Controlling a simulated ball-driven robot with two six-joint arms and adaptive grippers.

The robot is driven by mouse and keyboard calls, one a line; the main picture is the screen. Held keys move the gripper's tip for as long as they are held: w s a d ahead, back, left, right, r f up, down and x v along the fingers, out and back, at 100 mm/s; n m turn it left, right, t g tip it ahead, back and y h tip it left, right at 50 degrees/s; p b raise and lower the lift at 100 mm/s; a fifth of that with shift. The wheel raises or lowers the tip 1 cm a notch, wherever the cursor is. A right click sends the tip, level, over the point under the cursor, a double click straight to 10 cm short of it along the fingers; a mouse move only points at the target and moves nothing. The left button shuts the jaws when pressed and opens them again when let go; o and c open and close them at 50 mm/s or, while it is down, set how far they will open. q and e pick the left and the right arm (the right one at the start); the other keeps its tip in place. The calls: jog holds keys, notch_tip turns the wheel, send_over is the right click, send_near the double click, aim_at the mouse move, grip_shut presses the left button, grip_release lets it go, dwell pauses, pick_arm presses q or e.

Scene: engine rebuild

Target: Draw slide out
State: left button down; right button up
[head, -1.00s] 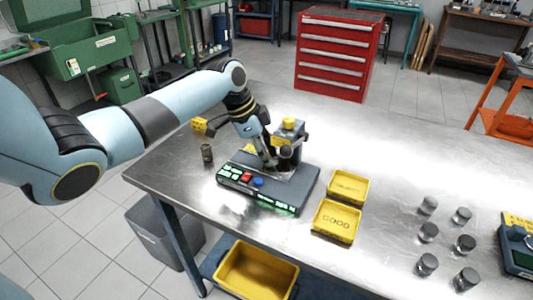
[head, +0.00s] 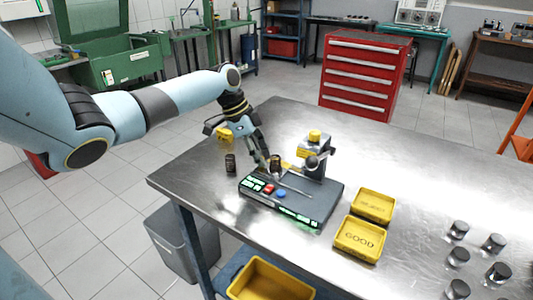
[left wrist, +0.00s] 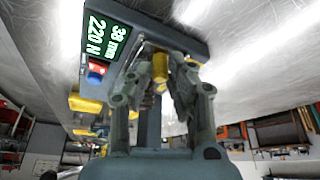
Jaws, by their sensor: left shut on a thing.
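The dark grey tester (head: 305,207) stands on the metal table with lit green displays and red and blue buttons. Its upright press (head: 316,160) has a yellow cap on top. My left gripper (head: 266,160) is shut at the tester's left side, apart from the press. In the left wrist view my left gripper (left wrist: 176,78) closes around a small yellow part that looks like the slide's handle (left wrist: 161,73). The fingers hide most of it. A dark coil spring (head: 276,163) stands beside the fingertips, clear of the press. My right gripper is not in view.
Another dark spring (head: 230,163) stands on the table left of the tester. A yellow GOOD tray (head: 360,255) and a yellow REJECT tray (head: 387,194) lie to its right. Several metal cylinders (head: 459,257) stand further right. A yellow bin (head: 240,284) sits below the table.

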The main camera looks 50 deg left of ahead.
pick_arm(q)
jog(key=shift+a, duration=0.2)
jog(key=c, duration=1.3)
grip_release()
jog(key=shift+s+a, duration=0.1)
jog(key=shift+a, duration=0.05)
jog(key=shift+o, duration=0.2)
jog(key=v, duration=1.2)
